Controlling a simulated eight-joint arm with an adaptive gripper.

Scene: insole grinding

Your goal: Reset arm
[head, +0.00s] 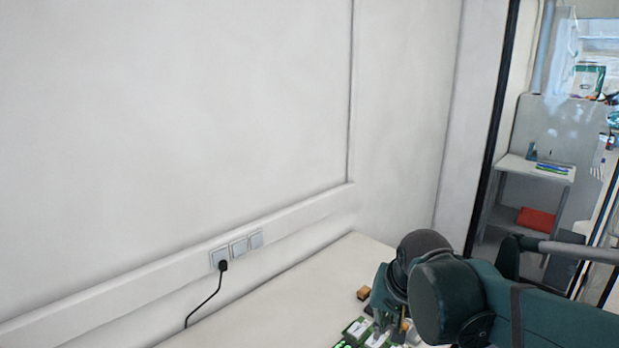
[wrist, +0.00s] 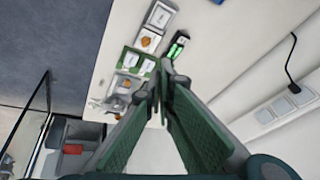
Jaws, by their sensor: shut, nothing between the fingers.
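My gripper (wrist: 162,78) is shut and empty in the wrist view, its green fingers meeting at the tips. It is over the white table (wrist: 225,50), with the tips overlapping the picture of the small items there; I cannot tell how high above them it is. In the head view my green arm comes in from the right and bends down to the table, and the fingertips are not clear there.
A green-and-white box (wrist: 137,62), pale boxes (wrist: 160,15) and a dark item with bright green (wrist: 176,46) lie on the table. A small brown block (head: 364,293) lies near my arm. A black plug (head: 223,266) and its cable are at the wall.

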